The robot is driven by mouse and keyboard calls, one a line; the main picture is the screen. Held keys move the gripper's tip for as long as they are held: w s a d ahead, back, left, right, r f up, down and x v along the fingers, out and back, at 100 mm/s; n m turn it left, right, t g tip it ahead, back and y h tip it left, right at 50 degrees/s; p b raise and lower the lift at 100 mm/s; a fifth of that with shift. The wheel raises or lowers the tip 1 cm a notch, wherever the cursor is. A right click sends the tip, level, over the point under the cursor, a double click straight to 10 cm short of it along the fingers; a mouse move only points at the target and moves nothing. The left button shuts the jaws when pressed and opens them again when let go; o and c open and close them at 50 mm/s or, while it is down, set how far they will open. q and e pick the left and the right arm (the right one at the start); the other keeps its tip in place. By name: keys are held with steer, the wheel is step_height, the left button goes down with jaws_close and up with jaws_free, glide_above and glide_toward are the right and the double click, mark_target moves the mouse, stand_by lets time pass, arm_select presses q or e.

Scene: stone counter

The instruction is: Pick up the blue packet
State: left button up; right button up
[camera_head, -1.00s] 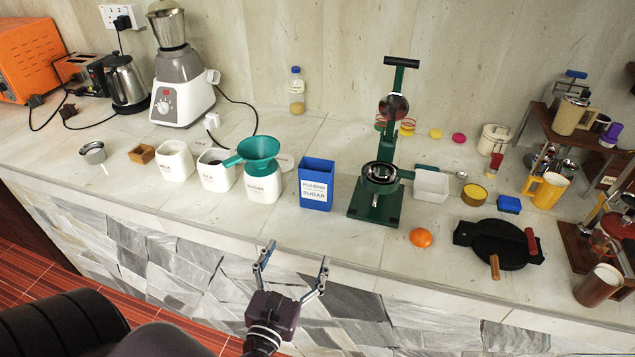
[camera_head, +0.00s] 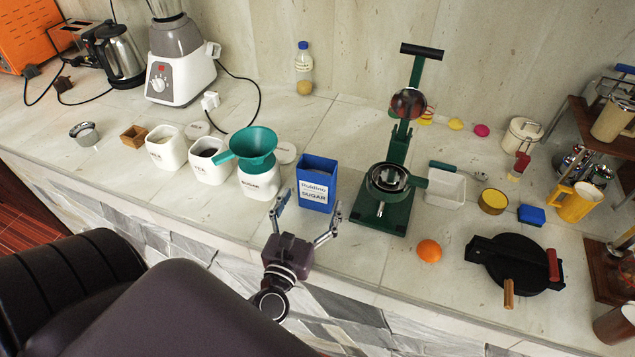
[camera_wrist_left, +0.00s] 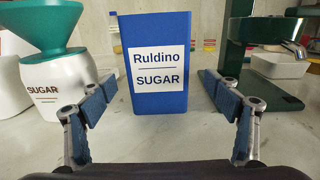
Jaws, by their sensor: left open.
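The blue packet (camera_head: 317,184), with a white label reading "Ruldino SUGAR", stands upright on the stone counter. In the left wrist view the packet (camera_wrist_left: 158,98) is straight ahead, centred between the fingers and a little beyond the tips. My left gripper (camera_head: 306,212) is open and empty at the counter's front edge, just in front of the packet. Its fingers also show in the left wrist view (camera_wrist_left: 160,92), spread to either side of the packet with gaps. My right gripper is not in view.
A white sugar canister (camera_head: 259,182) with a green funnel (camera_head: 252,143) stands close left of the packet. A green juicer press (camera_head: 386,200) stands close right. An orange (camera_head: 429,251) and a black round press (camera_head: 517,262) lie further right. The counter strip before the packet is clear.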

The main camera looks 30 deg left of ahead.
mark_target(313, 195)
arm_select(q)
steer(key=x, duration=0.1)
steer(key=p+x, duration=0.1)
steer(key=shift+w+a+r, duration=0.2)
steer(key=shift+w+r, duration=0.1)
steer(key=shift+w, duration=0.05)
steer(key=shift+w+a+f+p, duration=0.15)
steer(key=shift+w+a+p, duration=0.05)
steer(key=shift+w, duration=0.3)
steer(key=shift+w+a+f+p, duration=0.1)
steer(key=shift+w+a+p, duration=0.1)
steer(key=shift+w, duration=0.3)
steer(key=shift+w+f, duration=0.1)
steer(key=shift+w, duration=0.05)
steer(key=shift+c, duration=0.3)
steer(key=c, duration=1.5)
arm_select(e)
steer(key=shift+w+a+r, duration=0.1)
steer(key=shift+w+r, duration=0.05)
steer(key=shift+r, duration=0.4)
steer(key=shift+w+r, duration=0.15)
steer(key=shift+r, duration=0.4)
